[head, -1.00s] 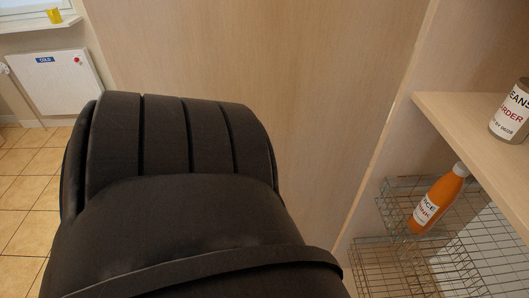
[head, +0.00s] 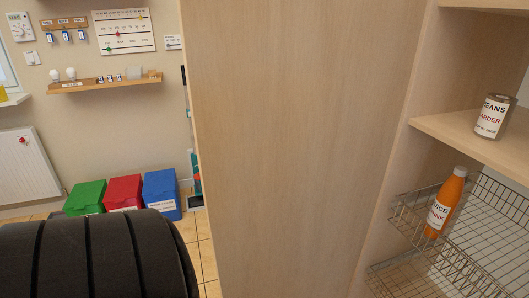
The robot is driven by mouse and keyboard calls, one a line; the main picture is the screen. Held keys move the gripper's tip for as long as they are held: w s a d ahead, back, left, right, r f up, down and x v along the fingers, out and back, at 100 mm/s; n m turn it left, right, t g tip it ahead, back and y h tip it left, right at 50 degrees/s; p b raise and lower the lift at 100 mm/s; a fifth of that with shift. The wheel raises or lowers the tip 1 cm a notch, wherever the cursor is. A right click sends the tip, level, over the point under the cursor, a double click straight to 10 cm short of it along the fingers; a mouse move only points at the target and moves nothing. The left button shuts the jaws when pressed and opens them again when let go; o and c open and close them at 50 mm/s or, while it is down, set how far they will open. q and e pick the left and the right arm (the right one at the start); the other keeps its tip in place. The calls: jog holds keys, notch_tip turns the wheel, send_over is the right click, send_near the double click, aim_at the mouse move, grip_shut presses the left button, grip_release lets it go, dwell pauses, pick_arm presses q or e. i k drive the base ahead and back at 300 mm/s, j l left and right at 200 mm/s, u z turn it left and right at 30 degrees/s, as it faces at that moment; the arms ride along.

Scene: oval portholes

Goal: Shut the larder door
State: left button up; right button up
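The larder door (head: 300,140) is a tall pale wooden panel in the middle of the head view. It stands open, with its free edge on the left and its right edge along the larder's side wall (head: 408,190). A thin dark piece, possibly its handle, shows just past the free edge. The open larder on the right has a wooden shelf (head: 450,130) with a can of beans (head: 492,116) and wire baskets (head: 480,215). An orange juice bottle (head: 446,203) leans in the upper basket. Neither gripper is in view; a black arm part of mine fills the lower left.
Green (head: 85,198), red (head: 123,193) and blue (head: 161,192) boxes stand on the tiled floor by the back wall. A white radiator (head: 25,168) is at far left, and a small wall shelf (head: 105,86) holds bulbs. Some tiled floor (head: 207,255) is clear left of the door.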

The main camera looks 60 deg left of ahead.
aim_at(296, 107)
jog(key=k+j+z, duration=0.1)
jog(key=k+j, duration=0.2)
jog(key=j, duration=0.3)
jog(key=k+j+z, duration=0.15)
jog(key=k+j, duration=0.2)
jog(key=j, duration=0.2)
jog(key=k+j+z, duration=0.1)
jog(key=k+j, duration=0.25)
jog(key=j, duration=0.15)
